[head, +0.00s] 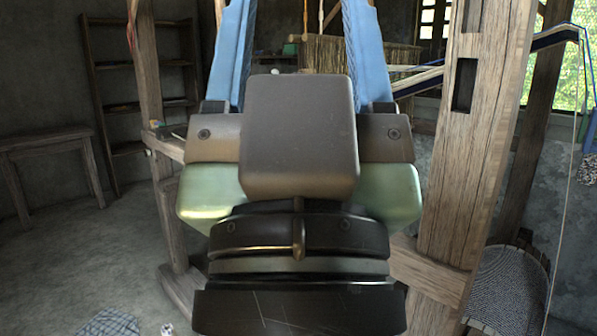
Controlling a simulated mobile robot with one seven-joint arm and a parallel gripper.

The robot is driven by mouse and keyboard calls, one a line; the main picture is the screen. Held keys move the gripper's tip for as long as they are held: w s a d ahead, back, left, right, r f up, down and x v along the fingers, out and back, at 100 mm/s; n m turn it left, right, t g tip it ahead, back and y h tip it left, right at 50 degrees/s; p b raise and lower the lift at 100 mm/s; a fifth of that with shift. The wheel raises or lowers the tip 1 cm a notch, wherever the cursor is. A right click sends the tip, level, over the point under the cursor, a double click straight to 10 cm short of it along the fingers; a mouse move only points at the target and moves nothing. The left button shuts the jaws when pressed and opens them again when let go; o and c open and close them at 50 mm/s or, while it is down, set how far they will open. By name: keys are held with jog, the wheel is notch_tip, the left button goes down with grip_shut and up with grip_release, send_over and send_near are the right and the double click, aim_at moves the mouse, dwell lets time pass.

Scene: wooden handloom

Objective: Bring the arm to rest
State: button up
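My gripper (298,22) is close to the camera in the head view and seen from its back. It fills the middle of the picture. Its two blue fingers stand wide apart and point up and away, reaching the top edge, so their tips may be cut off. I see nothing held between them; only the loom shows through the gap. The gripper body hides much of the loom's middle and the floor in front. I cannot see the gripper touching anything.
A thick wooden loom post (475,140) stands close on the right, another post (150,70) on the left. A wooden table (45,140) and a shelf (135,75) stand at the left wall. A basket (508,285) is at lower right. Floor at left is mostly clear.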

notch_tip(320, 180, up, 31)
jog(key=p, duration=2.9)
